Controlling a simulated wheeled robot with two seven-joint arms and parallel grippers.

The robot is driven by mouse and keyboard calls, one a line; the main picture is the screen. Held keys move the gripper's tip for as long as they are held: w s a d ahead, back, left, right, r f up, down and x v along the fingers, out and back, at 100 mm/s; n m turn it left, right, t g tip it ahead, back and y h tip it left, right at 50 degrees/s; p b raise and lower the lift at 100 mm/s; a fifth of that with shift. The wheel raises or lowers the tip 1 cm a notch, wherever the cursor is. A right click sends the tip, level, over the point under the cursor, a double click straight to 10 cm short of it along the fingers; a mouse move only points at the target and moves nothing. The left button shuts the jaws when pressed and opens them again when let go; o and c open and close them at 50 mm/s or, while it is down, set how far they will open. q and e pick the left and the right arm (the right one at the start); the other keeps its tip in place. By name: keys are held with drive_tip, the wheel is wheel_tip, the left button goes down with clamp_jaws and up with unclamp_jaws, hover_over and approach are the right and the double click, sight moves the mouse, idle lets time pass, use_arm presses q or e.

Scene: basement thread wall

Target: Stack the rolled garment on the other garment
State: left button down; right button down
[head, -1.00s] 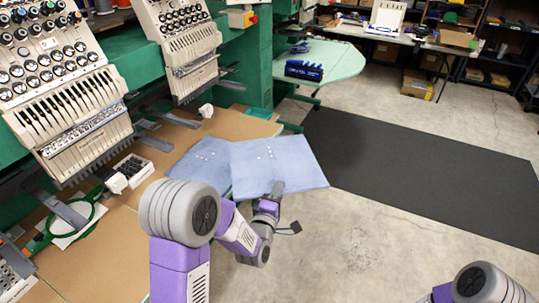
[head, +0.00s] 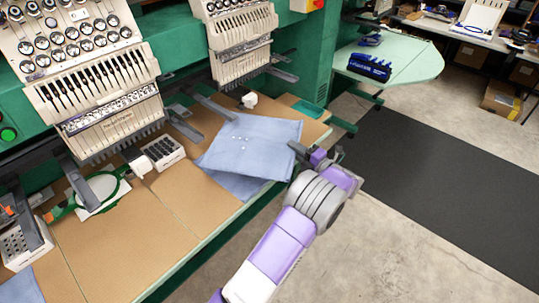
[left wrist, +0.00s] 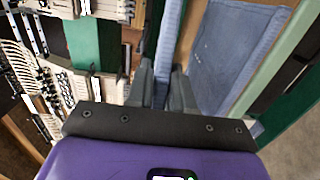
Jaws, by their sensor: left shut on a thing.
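A light blue garment (head: 262,132) with a few small white dots looks folded flat rather than rolled. My left gripper (head: 304,153) is shut on its right edge. In the left wrist view this held garment (left wrist: 169,40) shows edge-on as a narrow blue strip between the fingers. The other blue garment (head: 229,183) lies on the tan table, mostly covered from the head camera by the held one. It also shows in the left wrist view (left wrist: 225,65), to the right of the held garment and apart from it. My right gripper is out of view.
The tan tabletop (head: 120,240) has free room at the front left. Embroidery heads (head: 85,75) overhang its back. A box of dark spools (head: 155,153) and a green hoop (head: 100,192) sit on it. Another piece of blue cloth (head: 22,288) shows at bottom left.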

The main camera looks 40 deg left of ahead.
use_arm(q)
drive_tip(key=shift+w+d+f+n+g, duration=0.1)
drive_tip(key=shift+w+f+n+g, duration=0.1)
drive_tip(key=shift+n+g, duration=0.1)
wheel_tip(320, 180, down, 10)
drive_tip(key=b, duration=0.2)
drive_tip(key=shift+s+r, duration=0.2)
drive_tip(key=shift+b, duration=0.3)
drive_tip(key=c, duration=1.4)
unclamp_jaws()
drive_tip(key=shift+f, duration=0.1)
drive_tip(key=o, duration=0.4)
